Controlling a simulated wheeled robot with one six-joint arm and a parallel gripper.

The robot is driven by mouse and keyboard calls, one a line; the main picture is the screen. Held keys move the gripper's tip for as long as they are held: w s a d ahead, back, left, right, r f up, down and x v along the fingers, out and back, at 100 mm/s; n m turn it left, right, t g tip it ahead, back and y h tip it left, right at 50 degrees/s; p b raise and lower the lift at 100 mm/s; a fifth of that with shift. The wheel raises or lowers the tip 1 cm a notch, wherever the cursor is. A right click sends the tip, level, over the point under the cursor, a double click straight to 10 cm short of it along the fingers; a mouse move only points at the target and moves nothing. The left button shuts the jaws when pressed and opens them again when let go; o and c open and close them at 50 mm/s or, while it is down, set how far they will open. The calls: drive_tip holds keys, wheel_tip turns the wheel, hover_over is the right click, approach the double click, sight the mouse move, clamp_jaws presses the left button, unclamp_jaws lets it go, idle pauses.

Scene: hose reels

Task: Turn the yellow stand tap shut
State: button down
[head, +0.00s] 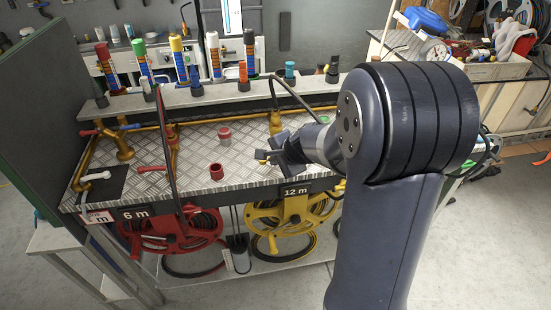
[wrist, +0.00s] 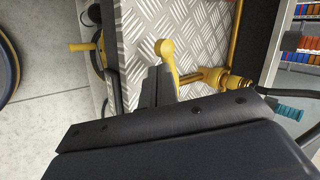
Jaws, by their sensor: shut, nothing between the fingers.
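The yellow stand tap (head: 275,121) rises from the checker-plate bench top, above the yellow reel. In the wrist view its brass body (wrist: 214,80) lies at the right, and its yellow lever (wrist: 168,56) ends in a round knob. My gripper (head: 268,157) is shut and empty. In the wrist view its fingertips (wrist: 157,74) sit just left of the lever, close against it. I cannot tell whether they touch. My wrist hides part of the tap's lower side in the head view.
A red tap (head: 172,140) and a brass tap with a white lever (head: 97,176) stand left on the bench. Two red caps (head: 216,171) lie on the plate. Behind is a shelf of coloured nozzles (head: 180,98). Red (head: 170,235) and yellow reels (head: 290,222) hang below.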

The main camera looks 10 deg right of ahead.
drive_tip(key=shift+w+a+r+m+h+p, duration=0.1)
drive_tip(key=shift+a+r+m+h+p, duration=0.2)
drive_tip(key=shift+p, duration=0.45)
drive_tip(key=shift+w+a+f+m+p, duration=0.15)
drive_tip(key=shift+w+m+p, duration=0.05)
drive_tip(key=shift+m+p, duration=0.1)
drive_tip(key=shift+w+a+f, duration=0.15)
drive_tip(key=shift+w+a, duration=0.3)
drive_tip(key=shift+w, duration=0.3)
drive_tip(key=shift+s, duration=0.15)
